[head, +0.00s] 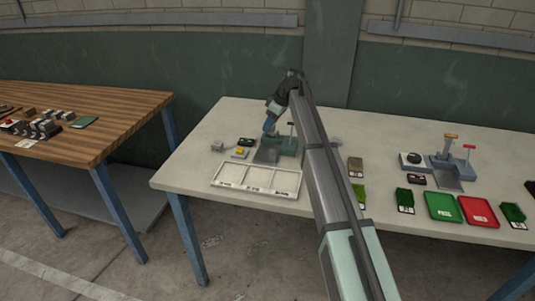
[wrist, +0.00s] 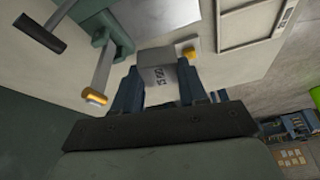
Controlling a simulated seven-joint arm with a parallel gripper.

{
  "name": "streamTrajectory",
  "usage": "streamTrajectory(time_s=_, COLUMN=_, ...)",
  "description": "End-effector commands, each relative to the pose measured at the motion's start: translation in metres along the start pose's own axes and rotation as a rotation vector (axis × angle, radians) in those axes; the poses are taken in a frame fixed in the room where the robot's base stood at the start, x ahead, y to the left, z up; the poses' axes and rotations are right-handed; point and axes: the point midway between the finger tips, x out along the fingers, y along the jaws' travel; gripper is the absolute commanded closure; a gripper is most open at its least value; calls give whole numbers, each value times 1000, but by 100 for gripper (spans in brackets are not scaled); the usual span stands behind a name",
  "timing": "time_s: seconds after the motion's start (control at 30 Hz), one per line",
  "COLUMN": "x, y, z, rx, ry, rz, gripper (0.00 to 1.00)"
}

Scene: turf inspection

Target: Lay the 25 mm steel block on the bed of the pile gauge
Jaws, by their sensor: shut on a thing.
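My gripper (wrist: 161,85) is shut on the steel block (wrist: 160,73), a grey cube with dark numerals that appear upside down in the wrist view. In the head view my gripper (head: 269,128) is beside the left, green pile gauge (head: 287,146), over its back left side. The block cannot be made out there. The gauge's grey bed plate (head: 266,156) slopes at its front. In the wrist view the green gauge (wrist: 116,35) is at upper left, with a black-handled lever (wrist: 42,34) and an orange-capped post (wrist: 97,97). The block's height above the bench is unclear.
A white three-part tray (head: 216,178) lies in front of the gauge. A second, grey-blue gauge (head: 456,168) and green and red trays are on the right. My arm hides some bench.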

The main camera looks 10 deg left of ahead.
Motion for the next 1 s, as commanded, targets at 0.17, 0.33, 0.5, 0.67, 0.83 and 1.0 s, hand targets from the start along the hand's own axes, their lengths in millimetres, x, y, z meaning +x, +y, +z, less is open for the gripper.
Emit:
streamTrajectory(time_s=0.17, x=0, y=-2, z=-6, rx=-106, ry=-2, rz=-40, gripper=100)
streamTrajectory(time_s=0.33, x=0, y=-6, z=-4, rx=-180, ry=-5, rz=-56, gripper=100)
streamTrajectory(time_s=0.5, x=10, y=-6, z=0, rx=-202, ry=-6, rz=-57, gripper=100)
streamTrajectory(time_s=0.67, x=32, y=-6, z=10, rx=-200, ry=-6, rz=-58, gripper=100)
streamTrajectory(time_s=0.83, x=55, y=-5, z=19, rx=-200, ry=-6, rz=-58, gripper=100)
streamTrajectory(time_s=1.0, x=64, y=-4, z=23, rx=-201, ry=-5, rz=-56, gripper=100)
